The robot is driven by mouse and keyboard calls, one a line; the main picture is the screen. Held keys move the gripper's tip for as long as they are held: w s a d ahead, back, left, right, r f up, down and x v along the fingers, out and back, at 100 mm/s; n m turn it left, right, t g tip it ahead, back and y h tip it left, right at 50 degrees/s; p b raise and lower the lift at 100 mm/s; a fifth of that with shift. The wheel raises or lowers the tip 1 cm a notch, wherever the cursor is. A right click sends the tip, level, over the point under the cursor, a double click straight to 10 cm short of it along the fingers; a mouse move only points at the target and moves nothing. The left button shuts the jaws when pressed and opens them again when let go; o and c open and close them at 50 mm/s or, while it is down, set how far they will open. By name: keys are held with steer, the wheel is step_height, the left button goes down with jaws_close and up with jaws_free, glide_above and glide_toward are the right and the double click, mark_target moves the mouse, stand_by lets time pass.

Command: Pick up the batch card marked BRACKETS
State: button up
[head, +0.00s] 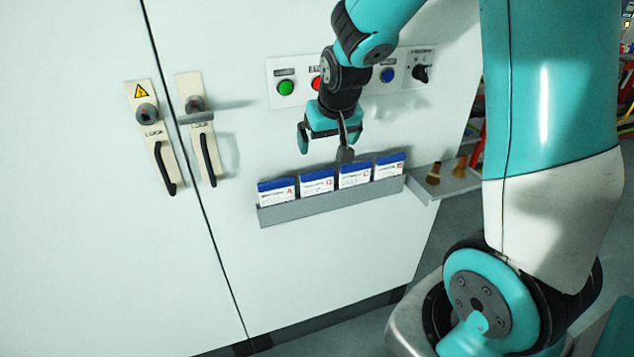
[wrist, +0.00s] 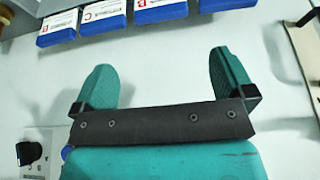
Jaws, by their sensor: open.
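Several batch cards with blue tops stand in a row in a grey rack (head: 310,207) on the white cabinet front. The leftmost card (head: 276,194) ends in a red letter A. The others are a second card (head: 317,186), a third card (head: 354,179) and a rightmost card (head: 388,168). Their printed names are too small to read, so I cannot tell which says BRACKETS. My gripper (head: 325,148) is open and empty, above the rack's middle. In the wrist view my gripper (wrist: 163,68) is apart from the cards, which include cards B (wrist: 157,12) and C (wrist: 103,18).
Above the rack is a control panel (head: 350,98) with buttons and a knob, partly behind my arm. Two door latches (head: 205,140) with handles stick out at left. A small shelf (head: 450,182) with two brown-and-brass items adjoins the rack at right. The cabinet front below is clear.

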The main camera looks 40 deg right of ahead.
steer(key=p, duration=0.2)
glide_above(319, 174)
steer(key=s, duration=0.2)
steer(key=f, duration=0.4)
steer(key=a+f, duration=0.1)
steer(key=f, duration=0.2)
steer(key=shift+f, duration=0.1)
steer(key=shift+p+x, duration=1)
steer(key=shift+x, duration=1.6)
steer(key=shift+s+d, duration=0.1)
steer(key=shift+s, duration=0.05)
steer(key=c, duration=0.8)
